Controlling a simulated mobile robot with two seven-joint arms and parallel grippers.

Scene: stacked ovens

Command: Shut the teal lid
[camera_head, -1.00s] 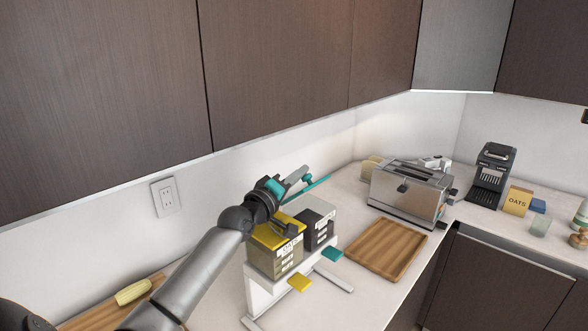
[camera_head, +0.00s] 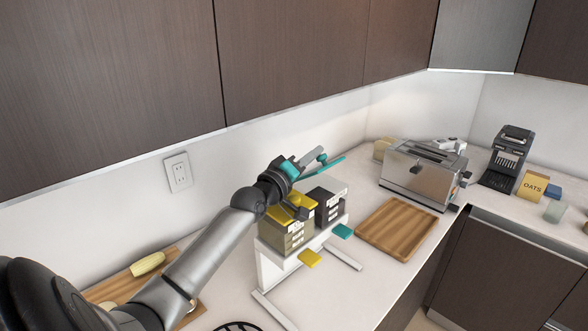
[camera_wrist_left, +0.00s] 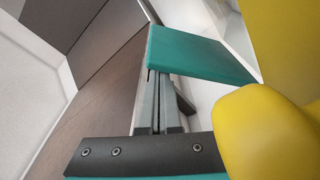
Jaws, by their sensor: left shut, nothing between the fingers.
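The teal lid (camera_head: 331,166) stands raised and tilted above the dark box (camera_head: 329,210) on the white stand, seen nearly edge-on in the head view. In the left wrist view the teal lid (camera_wrist_left: 190,52) spans the upper middle, just beyond the fingertips. My left gripper (camera_head: 314,158) is shut and empty, behind and beside the lid; its fingers (camera_wrist_left: 158,104) show pressed together in the left wrist view. I cannot tell whether they touch the lid. The box beside it has a yellow lid (camera_head: 282,214), partly hidden by my wrist. My right gripper is out of view.
A teal tab (camera_head: 342,231) and a yellow tab (camera_head: 310,258) stick out at the stand's front. A wooden board (camera_head: 397,229) and a toaster (camera_head: 423,174) are to the right. The wall is close behind, with cabinets overhead. A yellow surface (camera_wrist_left: 285,130) fills the wrist view's right side.

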